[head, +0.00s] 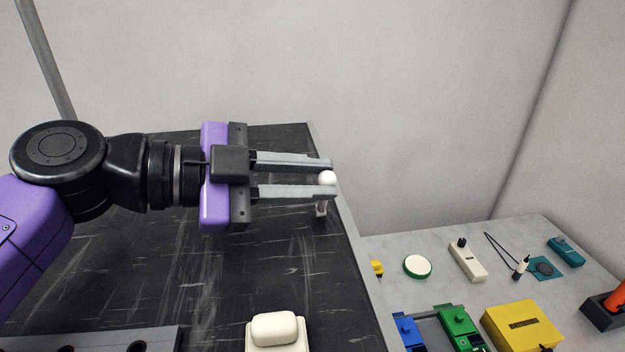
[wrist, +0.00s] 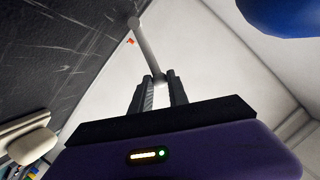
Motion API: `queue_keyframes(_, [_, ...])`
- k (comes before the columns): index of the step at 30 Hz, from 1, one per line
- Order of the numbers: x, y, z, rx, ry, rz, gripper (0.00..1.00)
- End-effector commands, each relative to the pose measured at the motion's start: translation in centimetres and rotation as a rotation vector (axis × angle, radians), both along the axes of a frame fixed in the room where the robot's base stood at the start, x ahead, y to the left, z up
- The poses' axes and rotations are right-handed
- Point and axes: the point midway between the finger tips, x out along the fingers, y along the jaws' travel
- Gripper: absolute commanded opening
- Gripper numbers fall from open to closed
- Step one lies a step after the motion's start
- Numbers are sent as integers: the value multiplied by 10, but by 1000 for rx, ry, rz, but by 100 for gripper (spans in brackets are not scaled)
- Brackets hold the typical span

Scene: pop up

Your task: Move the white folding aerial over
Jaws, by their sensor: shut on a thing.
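The white folding aerial shows in the head view as a round white tip (head: 327,178) between the ends of my fingers, close to the right edge of the dark board. In the wrist view it is a slim pale rod (wrist: 146,48) running from my fingertips up to a rounded end beside the dark surface. My gripper (head: 333,178) reaches in from the left and is shut on the aerial; its fingertips also show in the wrist view (wrist: 160,80). The fingers hide much of the rod in the head view.
The dark board (head: 290,255) carries a cream rocker block (head: 276,330) at the front. A lower grey table at right holds a yellow box (head: 521,327), a green-rimmed disc (head: 417,266), a cream switch block (head: 467,262) and other parts. The board's middle is clear.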

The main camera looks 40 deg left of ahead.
Motion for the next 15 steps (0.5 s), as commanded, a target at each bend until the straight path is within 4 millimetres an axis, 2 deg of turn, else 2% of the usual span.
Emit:
queue_keyframes(6, [8,11,6,2,0,4,0])
queue_keyframes(15, [11,14,6,2,-1,4,0])
